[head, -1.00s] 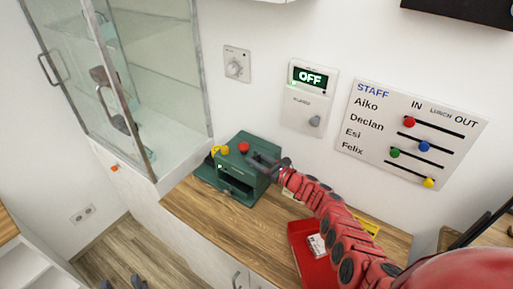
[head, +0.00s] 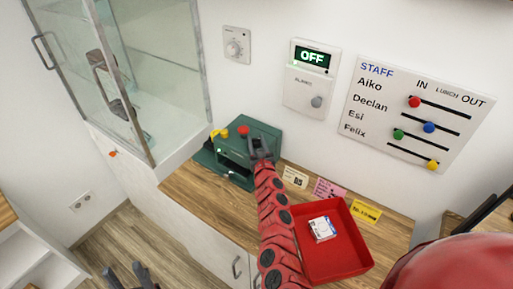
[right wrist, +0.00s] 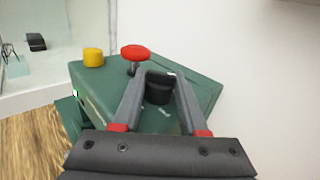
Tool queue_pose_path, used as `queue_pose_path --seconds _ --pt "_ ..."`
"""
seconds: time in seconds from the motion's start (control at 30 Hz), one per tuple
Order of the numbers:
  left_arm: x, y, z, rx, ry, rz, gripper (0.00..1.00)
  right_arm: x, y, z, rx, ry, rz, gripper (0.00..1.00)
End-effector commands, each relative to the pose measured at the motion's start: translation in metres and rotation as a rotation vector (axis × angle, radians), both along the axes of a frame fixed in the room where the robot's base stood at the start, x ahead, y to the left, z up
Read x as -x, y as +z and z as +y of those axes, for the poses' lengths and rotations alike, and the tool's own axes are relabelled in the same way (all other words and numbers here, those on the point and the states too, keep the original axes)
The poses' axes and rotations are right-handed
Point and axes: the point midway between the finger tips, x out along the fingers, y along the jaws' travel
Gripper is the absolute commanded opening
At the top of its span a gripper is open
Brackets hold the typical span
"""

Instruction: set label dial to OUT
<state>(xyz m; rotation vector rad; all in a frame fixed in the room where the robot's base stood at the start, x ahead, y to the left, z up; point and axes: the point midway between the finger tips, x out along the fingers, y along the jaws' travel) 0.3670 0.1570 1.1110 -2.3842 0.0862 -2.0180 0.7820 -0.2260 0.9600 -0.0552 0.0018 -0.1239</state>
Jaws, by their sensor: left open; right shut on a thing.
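A green machine (head: 235,172) stands on the wooden counter against the wall. On its top are a yellow knob, a red knob (right wrist: 135,53) and a black round dial (right wrist: 158,92). My right gripper (head: 262,150) is over the top of the machine, its fingers shut on the black dial. The right wrist view shows a finger on each side of it (right wrist: 158,76). No marks on the dial can be read. My left gripper (head: 131,276) is open and empty at the bottom left, far from the machine.
A red tray (head: 350,255) with a small white item is on the counter right of my right arm. A glass cabinet (head: 150,90) stands left. The wall has a white dial plate (head: 237,45), an OFF display (head: 312,57) and a staff board (head: 415,105).

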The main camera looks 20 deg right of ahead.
Motion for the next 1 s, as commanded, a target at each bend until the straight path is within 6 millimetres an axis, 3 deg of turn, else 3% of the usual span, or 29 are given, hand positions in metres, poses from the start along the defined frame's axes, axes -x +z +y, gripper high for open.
queue_pose_path --seconds 0.13,0.63,0.67,0.7,0.8,1.0 --pt "0.0000 -0.0097 0.0000 0.000 0.000 0.000 0.50 -0.0002 -0.0029 0.0016 0.004 -0.030 0.003 0.00" --pt "0.0000 -0.0109 0.0000 0.000 0.000 0.000 0.50 -0.0002 -0.0008 0.0016 0.003 -0.045 0.003 0.00" --pt "0.0000 -0.0110 0.0000 0.000 0.000 0.000 0.50 -0.0002 -0.0008 0.0015 0.003 -0.045 0.003 0.47" --pt "0.0000 -0.0109 0.0000 0.000 0.000 0.000 0.50 -0.0002 -0.0008 0.0016 0.003 -0.045 0.003 0.55" --pt "0.0000 -0.0109 0.0000 0.000 0.000 0.000 0.50 -0.0003 -0.0006 0.0014 0.003 -0.045 0.002 0.70" --pt "0.0000 -0.0109 0.0000 0.000 0.000 0.000 0.50 -0.0002 -0.0004 0.0012 0.002 -0.046 0.002 0.70"
